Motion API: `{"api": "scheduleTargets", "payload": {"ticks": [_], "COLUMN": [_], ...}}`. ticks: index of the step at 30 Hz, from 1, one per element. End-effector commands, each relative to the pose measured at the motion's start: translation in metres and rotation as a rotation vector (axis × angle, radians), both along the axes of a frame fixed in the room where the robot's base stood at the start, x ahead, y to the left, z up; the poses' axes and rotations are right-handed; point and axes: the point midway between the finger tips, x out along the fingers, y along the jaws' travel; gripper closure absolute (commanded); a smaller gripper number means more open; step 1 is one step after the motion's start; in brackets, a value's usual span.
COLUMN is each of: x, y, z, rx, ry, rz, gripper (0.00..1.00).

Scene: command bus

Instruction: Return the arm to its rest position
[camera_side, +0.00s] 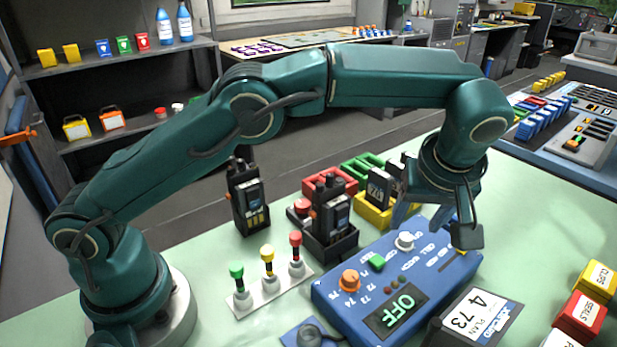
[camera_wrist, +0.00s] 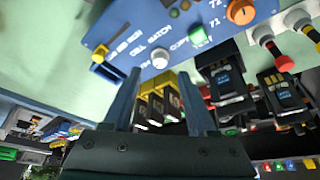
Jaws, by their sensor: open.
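My arm reaches across the green table (camera_side: 215,318) from its base at the left. My gripper (camera_side: 432,222) points down over the back part of the blue control box (camera_side: 330,290), open, with nothing seen between its fingers. In the wrist view the two blue-grey fingers of my gripper (camera_wrist: 161,88) stand apart, with the white knob (camera_wrist: 160,59) of the box showing between and beyond them. Whether a fingertip touches the box cannot be told.
One radio (camera_side: 246,198) stands left of a second in a black holder (camera_side: 331,245). Black blocks sit in a yellow holder (camera_side: 372,214) behind the box. Green, yellow and red levers stand on a white plate (camera_side: 270,291). A plan display (camera_side: 478,315) and coloured blocks (camera_side: 580,315) are at right.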

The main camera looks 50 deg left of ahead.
Motion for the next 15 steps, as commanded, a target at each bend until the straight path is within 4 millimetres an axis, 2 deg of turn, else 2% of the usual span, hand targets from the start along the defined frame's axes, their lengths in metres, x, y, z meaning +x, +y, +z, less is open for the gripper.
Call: {"api": "scheduleTargets", "payload": {"ticks": [10, 12, 15], "x": [0.001, 0.005, 0.010], "y": [0.003, 0.007, 0.022], "z": [0.003, 0.014, 0.044], "rx": [-0.001, -0.016, -0.045], "ry": [-0.002, -0.027, -0.080], "rz": [0.008, 0.024, 0.061], "gripper": [0.42, 0.42, 0.42]}}
